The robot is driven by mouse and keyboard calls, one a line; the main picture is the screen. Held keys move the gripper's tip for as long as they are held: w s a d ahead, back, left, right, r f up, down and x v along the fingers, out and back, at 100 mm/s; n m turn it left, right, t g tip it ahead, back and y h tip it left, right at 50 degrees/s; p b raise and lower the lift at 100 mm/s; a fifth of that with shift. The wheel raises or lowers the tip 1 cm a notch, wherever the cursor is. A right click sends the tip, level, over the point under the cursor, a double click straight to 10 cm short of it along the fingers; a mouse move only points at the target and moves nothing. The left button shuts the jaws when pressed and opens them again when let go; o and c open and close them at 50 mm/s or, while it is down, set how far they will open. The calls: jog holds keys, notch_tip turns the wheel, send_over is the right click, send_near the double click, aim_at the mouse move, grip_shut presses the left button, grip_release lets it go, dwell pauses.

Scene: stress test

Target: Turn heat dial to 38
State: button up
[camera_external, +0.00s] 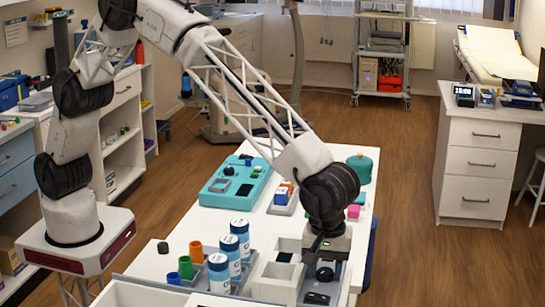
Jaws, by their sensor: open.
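My gripper (322,250) points down at the end of the arm, low at the right front of the white table. It is open, but its fingers are small and partly hidden by the wrist. Just below it is a round black knob (325,273), which may be the heat dial, on a grey unit (341,284) at the table's front right. I cannot tell whether the fingers touch the knob or are around it. No numbers or pointer can be read on it. A dark flat part (317,298) lies in front of the knob.
White open boxes (277,280) stand left of the gripper. Several blue-and-white bottles (240,232), an orange cup (196,251) and a green cup (186,267) stand further left. A teal device (228,190) and a teal rounded object (360,165) are behind.

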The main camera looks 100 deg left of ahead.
jog(key=shift+c, duration=0.2)
jog(key=c, duration=0.6)
jog(key=shift+m, duration=0.4)
jog(key=m, duration=0.9)
jog(key=shift+m, duration=0.3)
jog(key=m, duration=0.6)
jog(key=shift+m, duration=0.3)
jog(key=m, duration=0.6)
